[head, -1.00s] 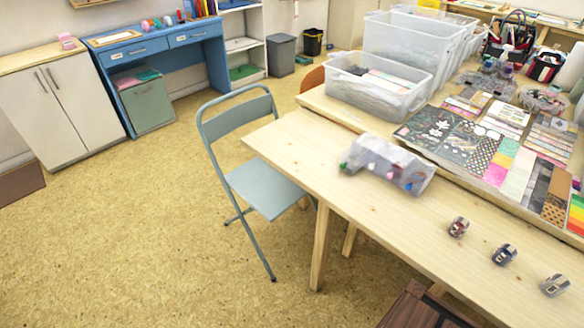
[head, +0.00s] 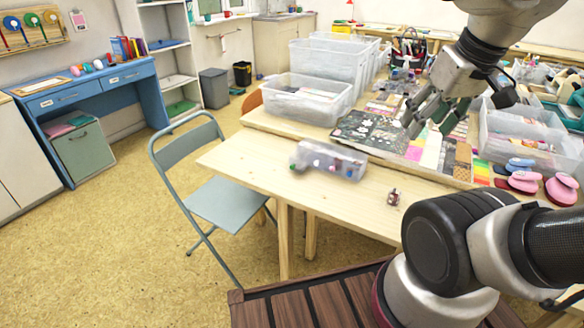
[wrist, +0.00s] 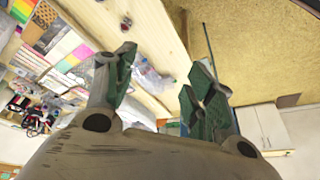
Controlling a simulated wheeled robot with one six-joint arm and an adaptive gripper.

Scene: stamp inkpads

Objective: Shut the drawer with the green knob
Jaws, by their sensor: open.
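A clear plastic box (head: 328,160) with small coloured spots, which may be knobs, lies on the near wooden table. Which spot is a green knob, and how far any drawer stands out, is too small to tell. It also seems to show, partly hidden, between the fingers in the wrist view (wrist: 150,78). My gripper (head: 428,122) is raised above the tables, right of the box and apart from it. In the wrist view its two green-padded fingers (wrist: 160,88) are spread, with nothing held.
A small metallic item (head: 393,197) lies right of the box. A folding chair (head: 205,190) stands left of the wooden table (head: 245,162). Large clear bins (head: 312,100) and patterned sheets (head: 365,132) cover the back. A blue desk (head: 95,88) stands far left.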

